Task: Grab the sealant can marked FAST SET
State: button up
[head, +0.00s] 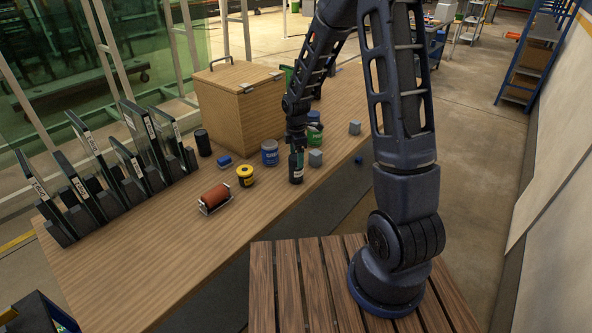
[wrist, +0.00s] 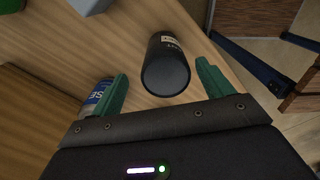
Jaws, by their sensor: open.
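A dark can (wrist: 167,70) shows between my fingers in the wrist view, its round end facing the camera. Its small pale label is not readable. The dark can (head: 296,170) stands upright near the table's front edge in the head view. My gripper (head: 297,151) points down just above it; in the wrist view its green fingers (wrist: 161,72) are open on either side, with gaps. A blue-and-silver can (head: 269,153) stands to the left; in the wrist view this can (wrist: 94,97) shows the letters "SE", partly behind a finger. I cannot read FAST SET on any can.
A green-labelled can (head: 315,132) stands behind my gripper. Grey blocks (head: 316,158) are to the right. A yellow-and-black roll (head: 245,176), red roller (head: 214,199) and black can (head: 203,142) are left. A wooden box (head: 236,105) stands behind.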

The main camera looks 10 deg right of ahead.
aim_at(296, 165)
jog(key=f, duration=0.3)
jog(key=shift+s+a+f, duration=0.2)
jog(key=shift+s+f, duration=0.15)
jog(key=shift+s, duration=0.05)
jog(key=shift+f, duration=0.8)
jog(key=c, duration=1.3)
jog(key=shift+c, duration=0.3)
jog(key=shift+r, duration=0.15)
